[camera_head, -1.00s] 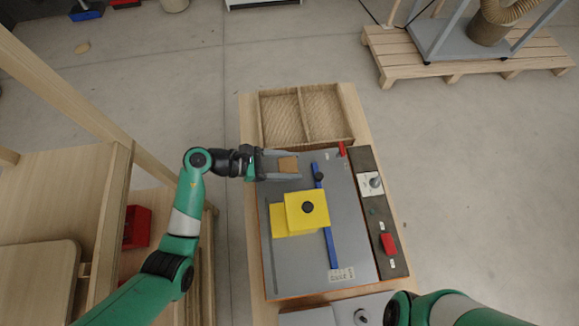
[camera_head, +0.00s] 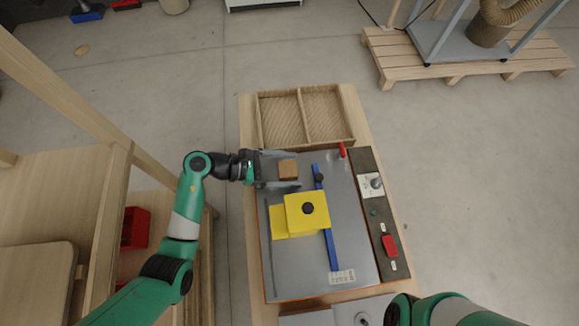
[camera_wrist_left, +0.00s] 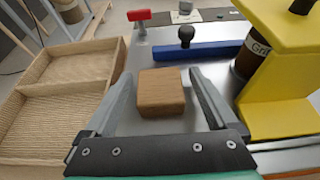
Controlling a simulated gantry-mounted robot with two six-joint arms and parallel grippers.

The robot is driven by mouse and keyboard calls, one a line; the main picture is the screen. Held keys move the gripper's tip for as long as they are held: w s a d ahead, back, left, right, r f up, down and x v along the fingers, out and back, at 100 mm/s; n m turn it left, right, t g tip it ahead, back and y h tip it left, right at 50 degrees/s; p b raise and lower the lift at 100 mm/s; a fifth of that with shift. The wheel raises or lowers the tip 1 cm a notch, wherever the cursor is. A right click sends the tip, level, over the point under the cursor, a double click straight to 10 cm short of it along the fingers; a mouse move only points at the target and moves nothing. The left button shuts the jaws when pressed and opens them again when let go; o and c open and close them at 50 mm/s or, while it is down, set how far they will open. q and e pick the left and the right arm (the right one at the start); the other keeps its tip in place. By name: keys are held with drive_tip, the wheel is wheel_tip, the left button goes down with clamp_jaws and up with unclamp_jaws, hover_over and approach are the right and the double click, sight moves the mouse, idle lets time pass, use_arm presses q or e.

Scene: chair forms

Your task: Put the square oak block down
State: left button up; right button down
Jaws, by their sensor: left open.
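The square oak block (camera_head: 288,169) is a small brown block on the grey metal table top of the machine (camera_head: 290,268). My left gripper (camera_head: 288,170) is open, with one finger on each side of the block. In the left wrist view the oak block (camera_wrist_left: 161,92) sits between the two spread fingers (camera_wrist_left: 160,95), with a visible gap on both sides. The block looks flat on the metal. My right arm (camera_head: 440,308) shows at the bottom edge of the head view, but its fingertips are not visible.
A two-compartment wooden tray (camera_head: 303,90) lies just beyond the machine top. A yellow guard (camera_head: 307,211) and a blue fence (camera_head: 331,248) stand nearby on the metal. A red handle (camera_head: 342,150) and a control strip (camera_head: 389,240) are at right. Bare metal lies around the block.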

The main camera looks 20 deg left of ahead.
use_arm(q)
drive_tip(key=p+v, duration=0.2)
drive_tip(key=v, duration=0.9)
drive_tip(key=shift+a+r, duration=0.15)
drive_tip(key=shift+r, duration=0.1)
drive_tip(key=shift+w, duration=0.1)
